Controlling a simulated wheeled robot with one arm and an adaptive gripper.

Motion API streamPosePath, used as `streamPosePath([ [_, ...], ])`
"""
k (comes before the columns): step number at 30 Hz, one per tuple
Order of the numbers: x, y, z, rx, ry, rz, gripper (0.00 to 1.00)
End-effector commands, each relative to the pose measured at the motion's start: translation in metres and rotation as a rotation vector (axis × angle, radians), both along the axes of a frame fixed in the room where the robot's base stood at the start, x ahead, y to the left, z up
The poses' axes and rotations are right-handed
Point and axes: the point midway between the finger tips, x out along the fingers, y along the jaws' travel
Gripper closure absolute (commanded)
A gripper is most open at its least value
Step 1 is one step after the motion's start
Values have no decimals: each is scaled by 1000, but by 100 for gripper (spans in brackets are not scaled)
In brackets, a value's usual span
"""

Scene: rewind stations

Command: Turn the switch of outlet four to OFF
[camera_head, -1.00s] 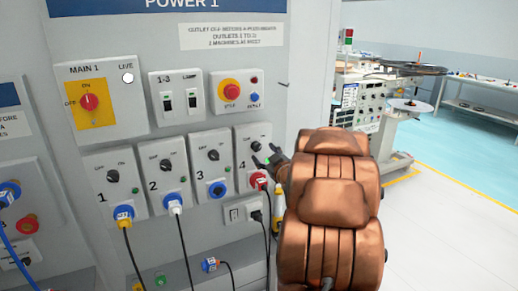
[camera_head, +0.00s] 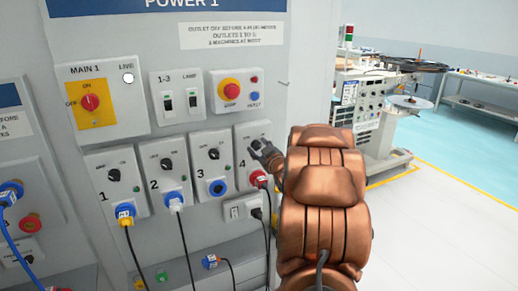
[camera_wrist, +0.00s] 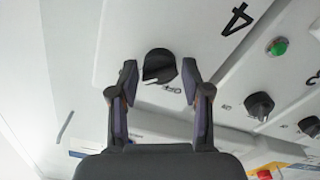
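The outlet four panel (camera_head: 242,137) is a light grey box marked "4", at the right end of a row of outlets on the wall cabinet. Its black switch knob (camera_wrist: 158,66) shows in the wrist view, with small lettering (camera_wrist: 171,88) beside it that appears to read OFF. My gripper (camera_wrist: 159,76) is open, with one finger on each side of the knob and small gaps between. In the head view my gripper (camera_head: 262,151) covers the knob. The green lamp (camera_wrist: 278,46) shows in the wrist view. The knob's exact setting is unclear.
Outlets one (camera_head: 113,182), two (camera_head: 164,172) and three (camera_head: 214,162) stand left of outlet four, with similar knobs close by. The red stop button (camera_head: 231,89) is above. Open floor lies to the right.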

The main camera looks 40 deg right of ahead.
Motion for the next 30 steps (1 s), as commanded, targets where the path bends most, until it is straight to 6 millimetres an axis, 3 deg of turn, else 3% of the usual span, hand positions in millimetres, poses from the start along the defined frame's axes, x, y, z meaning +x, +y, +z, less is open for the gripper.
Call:
streamPosePath([
  [1, 0, 0, 0, 0, 0, 0, 60],
  [12, 0, 0, 0, 0, 0, 0, 97],
  [20, 0, 0, -2, -31, 11, 1, 97],
  [30, -1, 0, -9, -227, 82, 0, 97],
])
